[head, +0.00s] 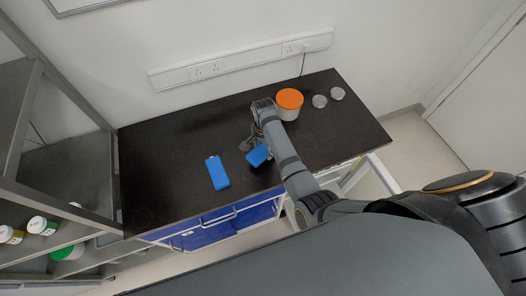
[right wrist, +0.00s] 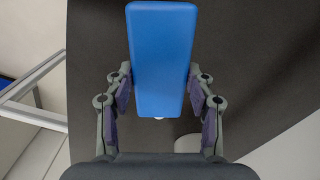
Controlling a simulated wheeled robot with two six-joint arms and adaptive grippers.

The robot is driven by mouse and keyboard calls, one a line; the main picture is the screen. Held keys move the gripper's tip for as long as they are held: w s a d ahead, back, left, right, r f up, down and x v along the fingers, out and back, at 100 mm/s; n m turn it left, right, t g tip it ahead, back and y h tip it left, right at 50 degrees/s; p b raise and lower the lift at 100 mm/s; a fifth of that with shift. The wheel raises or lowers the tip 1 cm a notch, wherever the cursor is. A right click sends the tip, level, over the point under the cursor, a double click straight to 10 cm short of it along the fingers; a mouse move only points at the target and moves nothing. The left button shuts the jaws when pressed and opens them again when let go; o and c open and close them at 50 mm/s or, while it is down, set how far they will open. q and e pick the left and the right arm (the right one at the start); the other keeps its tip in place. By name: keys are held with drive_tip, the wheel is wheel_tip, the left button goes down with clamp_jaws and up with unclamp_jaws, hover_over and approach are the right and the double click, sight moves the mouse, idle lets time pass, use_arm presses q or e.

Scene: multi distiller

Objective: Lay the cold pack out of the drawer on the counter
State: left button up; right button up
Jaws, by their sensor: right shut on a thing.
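A blue cold pack (head: 258,155) is in my right gripper (head: 251,146), over the dark counter (head: 160,150). In the right wrist view the fingers (right wrist: 159,88) are shut on both sides of this flat blue pack (right wrist: 162,50). I cannot tell whether the pack touches the counter. A second blue pack (head: 217,173) lies on the counter, left of the gripper. The blue drawer (head: 243,217) with its handle is under the counter's front edge; its inside does not show. My left gripper is not in view.
A white jar with an orange lid (head: 289,99) stands behind my right arm, with two small pale round items (head: 320,101) (head: 337,93) beside it. A metal shelf (head: 70,170) with bottles stands at the left. The counter's left part is clear.

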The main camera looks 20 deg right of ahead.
sight(263, 153)
drive_tip(key=shift+w+f, duration=0.4)
drive_tip(key=shift+s+f, duration=0.2)
drive_tip(key=shift+f, duration=1.15)
drive_tip(key=shift+f, duration=0.1)
drive_tip(key=o, duration=1.3)
wheel_tip(263, 153, up, 12)
drive_tip(key=shift+r+b, duration=0.1)
drive_tip(key=shift+b, duration=0.55)
